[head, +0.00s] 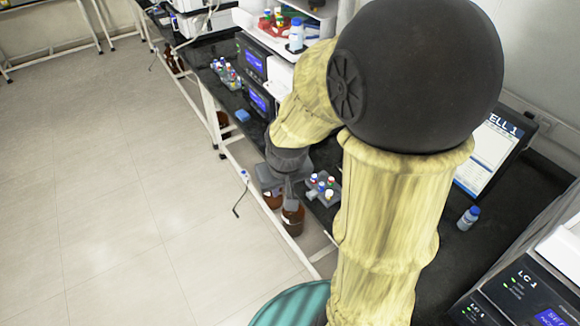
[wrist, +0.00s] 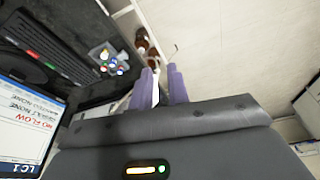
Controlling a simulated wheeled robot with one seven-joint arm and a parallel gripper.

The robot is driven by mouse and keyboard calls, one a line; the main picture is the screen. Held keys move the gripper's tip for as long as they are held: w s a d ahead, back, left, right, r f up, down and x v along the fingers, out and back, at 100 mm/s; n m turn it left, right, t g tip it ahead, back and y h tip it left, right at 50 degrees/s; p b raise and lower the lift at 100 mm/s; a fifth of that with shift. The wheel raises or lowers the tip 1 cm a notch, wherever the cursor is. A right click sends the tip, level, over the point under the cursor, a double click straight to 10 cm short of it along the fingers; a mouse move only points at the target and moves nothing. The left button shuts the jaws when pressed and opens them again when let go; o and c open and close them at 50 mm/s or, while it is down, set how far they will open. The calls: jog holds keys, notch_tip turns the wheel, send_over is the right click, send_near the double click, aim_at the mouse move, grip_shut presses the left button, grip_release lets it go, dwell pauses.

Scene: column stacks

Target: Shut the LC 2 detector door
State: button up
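A stack of instruments with blue displays (head: 257,100) stands on the black bench in the middle of the head view, partly behind my arm. I cannot read its label, so I cannot tell whether it is LC 2. I cannot make out a detector door in either view. My gripper (head: 279,186) hangs at the bench's front edge, near brown bottles below. In the wrist view its two purple fingers (wrist: 161,72) stand apart with a gap between them and hold nothing that I can see.
A vial rack (head: 323,187) is on the bench right of my gripper, also in the wrist view (wrist: 107,60). Brown bottles (head: 292,220) stand below the bench edge. A small blue-capped bottle (head: 468,218) and a monitor (head: 488,152) are at the right. An LC 1 unit (head: 530,295) is at lower right. The floor at left is clear.

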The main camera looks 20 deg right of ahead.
jog(key=w+d+f+b, duration=0.1)
jog(key=w+d+b, duration=0.1)
jog(key=w+d, duration=0.3)
jog(key=w+d+f+m+t+b, duration=0.1)
jog(key=w+d, duration=0.4)
jog(key=w, duration=0.5)
jog(key=shift+w+d+f+t+b, duration=0.3)
jog(key=shift+f+b, duration=0.15)
jog(key=shift+b, duration=0.05)
jog(key=x, duration=1.7)
jog(key=shift+d+f, duration=0.2)
jog(key=shift+f, duration=0.1)
grip_shut()
